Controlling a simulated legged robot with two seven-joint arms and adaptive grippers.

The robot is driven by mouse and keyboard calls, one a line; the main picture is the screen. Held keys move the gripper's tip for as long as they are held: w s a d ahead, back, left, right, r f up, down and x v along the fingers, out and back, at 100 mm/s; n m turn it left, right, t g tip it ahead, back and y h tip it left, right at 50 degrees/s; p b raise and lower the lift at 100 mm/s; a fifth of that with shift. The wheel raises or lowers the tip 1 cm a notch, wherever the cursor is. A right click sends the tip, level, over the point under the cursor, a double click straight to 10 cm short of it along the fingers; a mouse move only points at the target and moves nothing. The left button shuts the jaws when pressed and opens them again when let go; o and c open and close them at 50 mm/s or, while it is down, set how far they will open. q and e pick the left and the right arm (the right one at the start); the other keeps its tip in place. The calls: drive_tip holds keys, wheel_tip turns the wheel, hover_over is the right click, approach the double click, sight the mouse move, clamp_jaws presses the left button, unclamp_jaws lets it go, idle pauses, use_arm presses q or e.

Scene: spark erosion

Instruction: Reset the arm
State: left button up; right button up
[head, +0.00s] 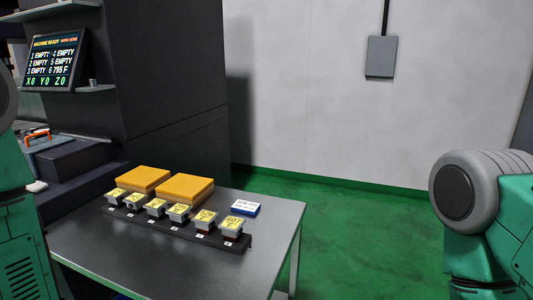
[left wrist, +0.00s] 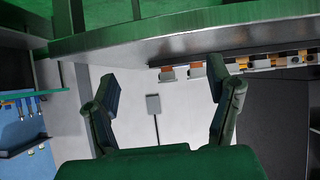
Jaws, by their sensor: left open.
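My left gripper (left wrist: 163,72) shows in the left wrist view with its two green-black fingers spread wide and nothing between them. That view is upside down, with the table edge (left wrist: 200,42) across the top. A row of tool holders shows beyond the right finger, and the fingers look apart from them. In the head view neither gripper shows. Only a green and grey part of my right arm (head: 490,210) is in at the right, and a green part of mine at the left.
A grey table (head: 110,252) carries a dark rack (head: 180,232) with several yellow-labelled holders, two orange blocks (head: 185,188) and a blue-white box (head: 245,207). A dark machine (head: 170,80) with a status screen (head: 55,60) stands behind left. Green floor (head: 350,225) right of the table is clear.

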use_arm(q)
drive_tip(key=s+a+f+n+g+y, duration=0.1)
drive_tip(key=s+a+f+g+y, duration=0.1)
drive_tip(key=s+f+g, duration=0.3)
drive_tip(key=s+a+f+n+g+y, duration=0.2)
drive_tip(key=s+a+f+g, duration=0.2)
drive_tip(key=s+f, duration=0.8)
drive_tip(key=s, duration=0.7)
drive_tip(key=shift+a+g, duration=0.15)
drive_tip(key=shift+g, duration=0.25)
